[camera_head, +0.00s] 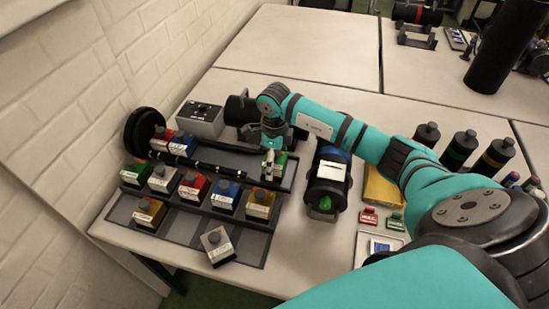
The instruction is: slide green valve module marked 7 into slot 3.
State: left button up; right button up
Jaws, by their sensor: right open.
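My right gripper (268,160) points down at the right end of the dark rack (230,163), with its jaws open. A green module with a white label (280,165) is right at its fingertips; I cannot tell whether they touch. The labels are too small to read, so I cannot tell which one is marked 7. Slot numbers cannot be read either. My left gripper is out of view.
A yellow module (149,213) and a grey one (217,245) lie in front. Dark bottles (461,148) stand farther right. A brick wall borders the left.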

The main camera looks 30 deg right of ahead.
jog(key=c, duration=1.6)
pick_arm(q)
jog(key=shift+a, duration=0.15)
pick_arm(e)
jog(key=shift+w, duration=0.1)
